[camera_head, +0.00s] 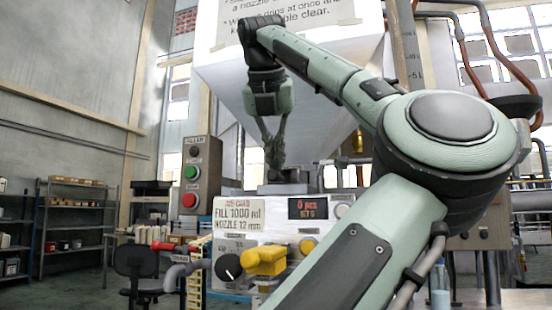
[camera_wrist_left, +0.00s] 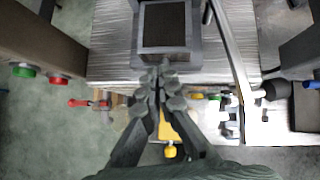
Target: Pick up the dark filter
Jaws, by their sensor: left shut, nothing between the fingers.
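A dark square insert, which looks like the dark filter (camera_wrist_left: 165,24), sits inside a grey square frame (camera_wrist_left: 141,42) at the top of the left wrist view. In the head view a grey block (camera_head: 283,188) stands on top of the machine below the gripper; I cannot make out the filter there. My left gripper (camera_head: 274,162) points down above this block, its fingers shut and empty. In the left wrist view its fingertips (camera_wrist_left: 161,72) come together just below the grey frame's near edge. My right gripper is not in view.
The filling machine (camera_head: 238,215) carries a dial, a yellow valve (camera_head: 265,261) and a sign. A control box (camera_head: 200,180) with red and green buttons stands left of it. A large pale hopper (camera_head: 225,85) hangs behind my arm. Shelves (camera_head: 75,215) stand far left.

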